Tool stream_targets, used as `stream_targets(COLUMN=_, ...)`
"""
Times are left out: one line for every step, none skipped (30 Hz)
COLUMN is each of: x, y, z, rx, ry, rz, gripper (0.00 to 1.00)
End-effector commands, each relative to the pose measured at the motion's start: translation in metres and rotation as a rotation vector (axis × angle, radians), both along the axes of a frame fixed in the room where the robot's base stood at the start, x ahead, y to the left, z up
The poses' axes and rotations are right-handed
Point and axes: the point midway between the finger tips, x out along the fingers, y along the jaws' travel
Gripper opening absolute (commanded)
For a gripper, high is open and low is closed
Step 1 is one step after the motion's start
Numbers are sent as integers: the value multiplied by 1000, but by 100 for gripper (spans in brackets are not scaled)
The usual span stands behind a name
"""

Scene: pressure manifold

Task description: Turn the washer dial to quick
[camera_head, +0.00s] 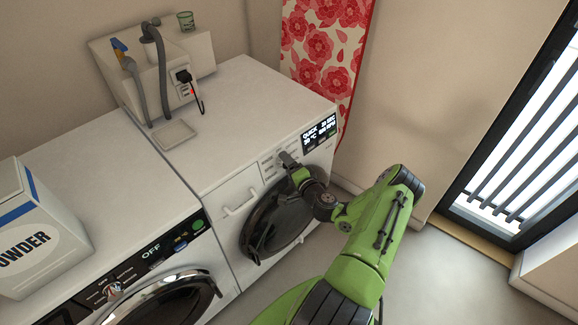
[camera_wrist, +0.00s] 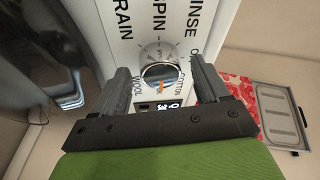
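The right washer (camera_head: 232,197) is white with a dark round door, and its lit display (camera_head: 319,133) reads QUICK on the top line. The dial (camera_wrist: 158,72) is a silver round knob on the white panel in the wrist view, with an orange mark on its lower side. WOOL and COTTON are printed near it. My gripper (camera_wrist: 159,66) is open, with one finger on each side of the dial and a visible gap to both. In the head view my gripper (camera_head: 287,160) is at the washer's control panel and hides the dial there.
A second machine (camera_head: 147,250) at the left shows OFF. A powder box (camera_head: 38,235) stands on it. A sink unit (camera_head: 160,65) with hoses stands behind. A red floral cloth (camera_head: 325,50) hangs beyond the right washer. Floor is clear at the right.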

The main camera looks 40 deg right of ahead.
Motion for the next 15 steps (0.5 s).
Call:
stream_targets(x=0, y=0, z=0, rx=0, ry=0, rz=0, gripper=74)
stream_targets(x=0, y=0, z=0, rx=0, ry=0, rz=0, gripper=74)
stream_targets(x=0, y=0, z=0, rx=0, ry=0, rz=0, gripper=74)
stream_targets(x=0, y=0, z=0, rx=0, ry=0, rz=0, gripper=74)
stream_targets(x=0, y=0, z=0, rx=0, ry=0, rz=0, gripper=74)
stream_targets(x=-2, y=0, z=0, rx=1, ry=1, rz=0, gripper=74)
stream_targets(x=-4, y=1, z=0, rx=1, ry=1, rz=1, gripper=74)
stream_targets(x=-8, y=2, z=0, rx=2, ry=3, rz=0, gripper=74)
stream_targets(x=-15, y=3, z=1, rx=4, ry=2, rz=0, gripper=74)
stream_targets(x=-21, y=4, z=3, rx=6, ry=3, rz=-1, gripper=74)
stream_targets(x=-28, y=5, z=4, rx=6, ry=2, rz=-4, gripper=74)
stream_targets(x=-39, y=8, z=5, rx=8, ry=4, rz=-3, gripper=74)
stream_targets(x=-47, y=10, z=7, rx=8, ry=3, rz=-3, gripper=74)
stream_targets(x=-56, y=11, z=9, rx=9, ry=2, rz=-5, gripper=74)
stream_targets(x=-67, y=14, z=10, rx=8, ry=3, rz=-4, gripper=74)
